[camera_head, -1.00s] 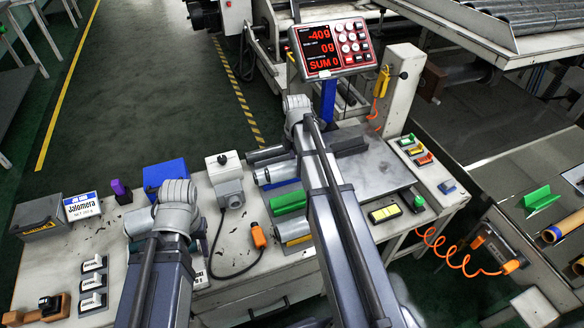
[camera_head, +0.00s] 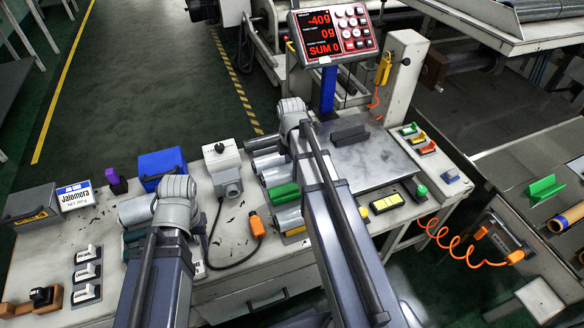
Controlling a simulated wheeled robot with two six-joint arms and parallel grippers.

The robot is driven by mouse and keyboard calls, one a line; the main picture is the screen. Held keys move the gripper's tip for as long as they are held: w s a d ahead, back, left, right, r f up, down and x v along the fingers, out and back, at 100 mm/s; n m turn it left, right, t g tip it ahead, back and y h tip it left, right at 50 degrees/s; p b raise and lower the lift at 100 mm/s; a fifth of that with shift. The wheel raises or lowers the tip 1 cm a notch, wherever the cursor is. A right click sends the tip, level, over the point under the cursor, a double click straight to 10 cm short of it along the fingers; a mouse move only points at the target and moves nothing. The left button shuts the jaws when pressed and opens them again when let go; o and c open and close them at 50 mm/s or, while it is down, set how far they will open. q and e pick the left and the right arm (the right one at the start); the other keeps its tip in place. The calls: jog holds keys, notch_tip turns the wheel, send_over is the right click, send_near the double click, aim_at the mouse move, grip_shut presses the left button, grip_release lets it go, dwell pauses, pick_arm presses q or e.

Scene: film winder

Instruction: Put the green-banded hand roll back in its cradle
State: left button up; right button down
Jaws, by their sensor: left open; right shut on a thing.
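A green block (camera_head: 284,194) lies on the table between silver rolls, just left of my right arm. I cannot tell whether it is the cradle or the roll's band. No green-banded roll can be made out clearly. Silver rolls (camera_head: 268,161) lie behind the green block and another (camera_head: 290,218) lies in front of it. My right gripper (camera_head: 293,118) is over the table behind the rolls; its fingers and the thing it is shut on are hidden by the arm. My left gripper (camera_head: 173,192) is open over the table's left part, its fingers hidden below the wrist.
A grey switch box (camera_head: 226,178) with an orange-ended cable stands between my arms. A blue box (camera_head: 160,166) and a silver cylinder (camera_head: 136,210) are near my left gripper. A scale display (camera_head: 333,36) rises behind. A metal plate (camera_head: 375,165) lies right of my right arm.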

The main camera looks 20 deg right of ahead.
pick_arm(q)
notch_tip(320, 180, down, 6)
jog(key=b, duration=0.5)
pick_arm(e)
notch_tip(320, 180, down, 6)
grip_release()
pick_arm(q)
jog(key=shift+r, duration=0.1)
pick_arm(e)
jog(key=shift+r, duration=0.1)
notch_tip(320, 180, up, 8)
jog(key=p, duration=0.8)
jog(key=shift+w, duration=0.1)
pick_arm(q)
notch_tip(320, 180, up, 8)
pick_arm(e)
jog(key=shift+a, duration=0.1)
